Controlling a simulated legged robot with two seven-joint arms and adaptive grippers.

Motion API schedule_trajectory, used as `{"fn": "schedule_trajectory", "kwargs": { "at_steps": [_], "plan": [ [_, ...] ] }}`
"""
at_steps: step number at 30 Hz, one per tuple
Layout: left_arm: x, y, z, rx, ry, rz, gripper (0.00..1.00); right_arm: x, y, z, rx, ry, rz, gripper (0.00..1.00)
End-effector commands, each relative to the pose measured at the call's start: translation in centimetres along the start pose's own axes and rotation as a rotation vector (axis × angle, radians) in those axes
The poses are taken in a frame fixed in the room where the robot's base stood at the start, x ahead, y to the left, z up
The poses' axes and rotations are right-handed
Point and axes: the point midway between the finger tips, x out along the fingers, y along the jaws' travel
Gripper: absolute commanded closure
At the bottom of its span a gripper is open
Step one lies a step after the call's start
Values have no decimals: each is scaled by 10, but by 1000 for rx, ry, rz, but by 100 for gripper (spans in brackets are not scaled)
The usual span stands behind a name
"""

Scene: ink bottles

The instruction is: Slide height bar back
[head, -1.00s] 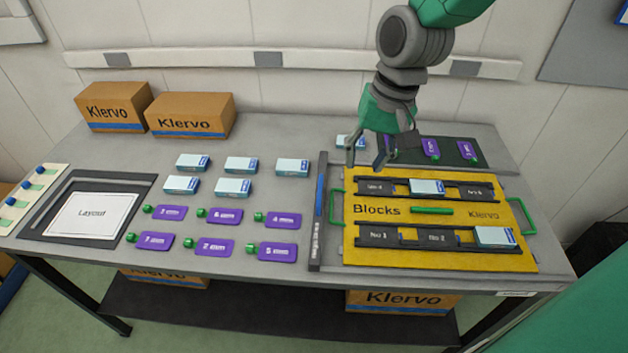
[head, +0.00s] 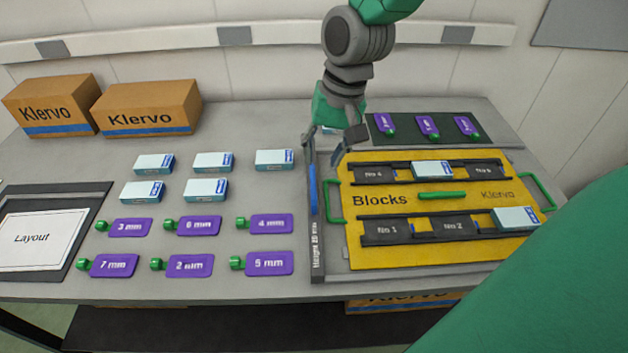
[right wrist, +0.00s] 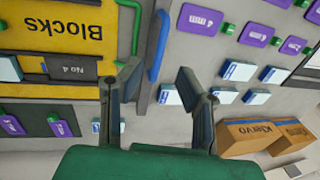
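The height bar (head: 316,235) is a long grey bar with a blue strip (head: 313,188), lying front to back along the left side of the yellow Blocks board (head: 372,178). Its label reads "Height" and a small text. My right gripper (head: 322,160) is open and empty, fingers down, above the bar's far end. In the right wrist view, the blue strip (right wrist: 160,45) and the bar (right wrist: 147,60) show between the two spread fingers (right wrist: 157,82). I cannot tell whether a finger touches it. My left gripper is not in view.
Purple tags (head: 192,266) and pale blue boxes (head: 140,191) lie left of the bar. The board holds two boxes (head: 432,169) in dark tracks. A dark mat (head: 404,127) with purple tags lies behind it. Cardboard boxes (head: 150,107) stand at the back left.

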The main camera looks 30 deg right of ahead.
Motion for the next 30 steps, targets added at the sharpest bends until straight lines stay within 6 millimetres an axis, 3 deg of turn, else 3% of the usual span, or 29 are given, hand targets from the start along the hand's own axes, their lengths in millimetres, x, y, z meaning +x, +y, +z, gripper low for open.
{"fn": "schedule_trajectory", "kwargs": {
  "at_steps": [3, 9, 15, 23, 26, 30],
  "plan": [
    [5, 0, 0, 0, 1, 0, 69, 28, 1, 1, 0, -3, 2, 69],
    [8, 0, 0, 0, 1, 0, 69, 57, 1, 1, 0, 0, 0, 69],
    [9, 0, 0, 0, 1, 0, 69, 68, 0, 1, -1, 2, -1, 69],
    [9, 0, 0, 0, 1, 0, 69, 69, 0, 0, 0, 2, -2, 69],
    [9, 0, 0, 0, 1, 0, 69, 69, 0, 0, 0, 2, -1, 100],
    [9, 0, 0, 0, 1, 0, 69, 69, 0, 0, 0, 2, -1, 100]
  ]
}}
